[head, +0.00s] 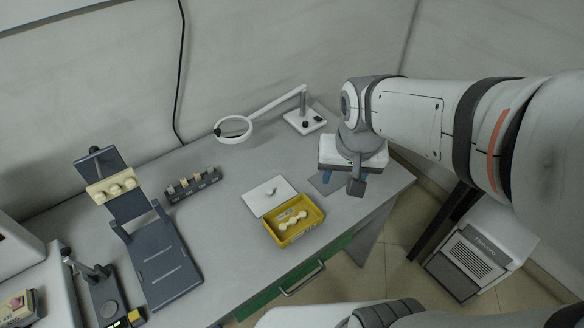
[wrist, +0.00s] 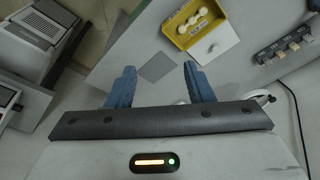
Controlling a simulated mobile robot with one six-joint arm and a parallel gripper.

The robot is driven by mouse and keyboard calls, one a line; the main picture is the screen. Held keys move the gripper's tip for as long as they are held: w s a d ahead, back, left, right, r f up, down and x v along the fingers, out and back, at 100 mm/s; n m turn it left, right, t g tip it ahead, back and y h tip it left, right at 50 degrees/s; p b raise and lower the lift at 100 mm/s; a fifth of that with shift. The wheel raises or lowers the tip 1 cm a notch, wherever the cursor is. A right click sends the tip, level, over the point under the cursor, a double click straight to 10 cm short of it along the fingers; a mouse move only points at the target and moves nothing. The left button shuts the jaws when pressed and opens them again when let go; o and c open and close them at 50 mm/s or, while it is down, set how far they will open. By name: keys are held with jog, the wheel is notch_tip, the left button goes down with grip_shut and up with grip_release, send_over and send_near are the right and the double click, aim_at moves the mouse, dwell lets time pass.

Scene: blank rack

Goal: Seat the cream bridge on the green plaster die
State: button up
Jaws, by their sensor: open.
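A pale cream piece of joined rounded lumps, which looks like the bridge (head: 292,222), lies in a yellow tray (head: 283,241); it also shows in the wrist view (wrist: 196,20). A cream block with three rounded bumps (head: 116,190) sits on a dark stand at the left. I cannot make out a green plaster die in either view. My gripper (wrist: 158,68) is open and empty, its two blue fingers apart. In the head view it hangs at the table's right end, right of the yellow tray and apart from it.
A white card (head: 256,201) with a small object lies behind the tray. A dark rack (head: 194,186) holds several small blocks. A magnifier lamp (head: 234,128) stands at the back. A flat grey patch (wrist: 158,67) lies below my gripper. A dark grey fixture (head: 165,262) stands front left.

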jog(key=w+a+f+m+g+b, duration=0.1)
jog(key=w+a+f+b, duration=0.1)
jog(key=w+a+f, duration=0.35)
jog(key=m+g+b, duration=0.1)
jog(key=m+b, duration=0.1)
send_near(292, 219)
jog(key=shift+a+f, duration=0.15)
notch_tip(292, 219, down, 2)
jog(key=shift+a+f, duration=0.15)
jog(key=shift+f, duration=0.1)
jog(key=shift+d+f, duration=0.15)
jog(key=shift+f, duration=1.3)
jog(key=shift+d+f, duration=0.1)
jog(key=shift+f, duration=1.35)
jog(key=shift+c, duration=0.2)
grip_shut()
jog(key=shift+w+r, duration=0.1)
